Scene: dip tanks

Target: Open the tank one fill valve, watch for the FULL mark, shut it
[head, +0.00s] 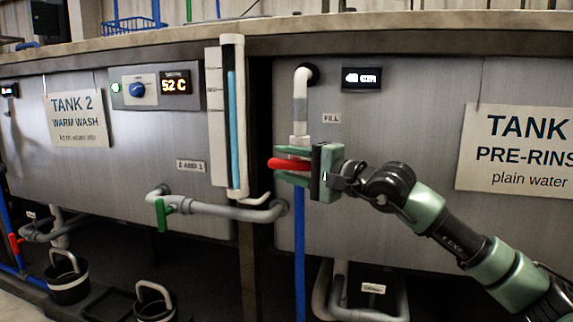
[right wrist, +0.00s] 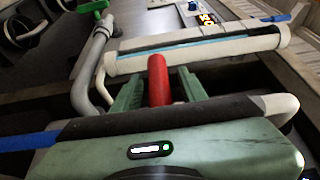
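The tank one fill valve has a red lever (head: 291,163) that lies roughly level, crosswise to the upright pipe, under the FILL label (head: 331,118). My right gripper (head: 284,165) is around the lever, one finger above and one below. In the right wrist view the red lever (right wrist: 158,80) stands between the two green fingers (right wrist: 158,88), with small gaps showing on both sides. My left gripper is out of view.
A small display (head: 361,78) is above the valve; its text is unclear. A green-handled valve (head: 162,213) sits on the grey pipe (head: 230,211) at lower left. The TANK 2 panel shows 52 C (head: 175,84). Black buckets (head: 68,281) stand below.

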